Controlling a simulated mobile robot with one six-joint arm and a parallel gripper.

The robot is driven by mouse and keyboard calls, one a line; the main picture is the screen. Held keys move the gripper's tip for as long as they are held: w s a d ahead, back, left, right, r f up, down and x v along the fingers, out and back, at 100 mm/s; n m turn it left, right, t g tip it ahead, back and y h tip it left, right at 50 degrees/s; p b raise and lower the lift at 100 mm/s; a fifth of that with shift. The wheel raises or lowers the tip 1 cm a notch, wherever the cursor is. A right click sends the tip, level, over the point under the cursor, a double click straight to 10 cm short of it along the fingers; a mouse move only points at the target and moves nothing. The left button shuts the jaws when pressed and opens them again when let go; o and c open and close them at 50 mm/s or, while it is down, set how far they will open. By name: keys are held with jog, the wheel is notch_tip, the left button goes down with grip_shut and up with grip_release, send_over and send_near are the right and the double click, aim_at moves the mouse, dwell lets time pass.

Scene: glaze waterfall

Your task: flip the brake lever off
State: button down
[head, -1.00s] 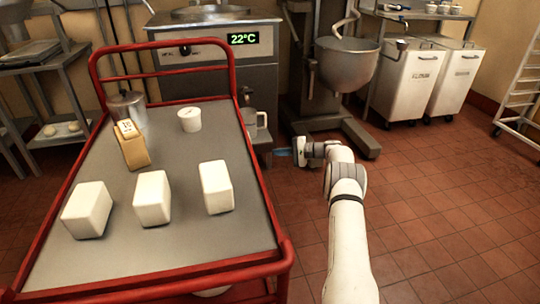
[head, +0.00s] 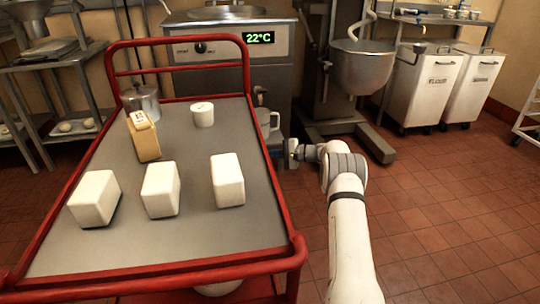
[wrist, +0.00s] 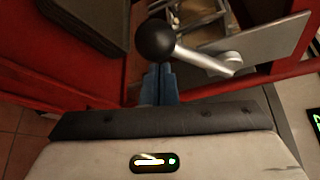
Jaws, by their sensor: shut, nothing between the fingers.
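The brake lever (wrist: 205,60) shows in the wrist view as a silver rod with a black ball knob (wrist: 155,41) at its left end. It sits by a metal plate on the red cart frame. My gripper (wrist: 160,72) is shut and empty, its blue fingers together just below the knob in the picture. I cannot tell whether they touch it. In the head view my gripper (head: 291,153) is beside the right side of the red cart (head: 281,205). The lever cannot be made out there.
The cart top holds several white blocks (head: 160,190), a tan carton (head: 143,136), a white cup (head: 202,114) and a metal canister (head: 141,103). A machine reading 22°C (head: 258,37) and a mixer (head: 360,66) stand behind. The tiled floor (head: 440,225) at right is clear.

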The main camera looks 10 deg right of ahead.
jog(key=shift+s, duration=0.25)
jog(key=shift+s+r+m+p, duration=0.2)
jog(key=shift+r+m+p, duration=0.15)
jog(key=shift+p, duration=0.25)
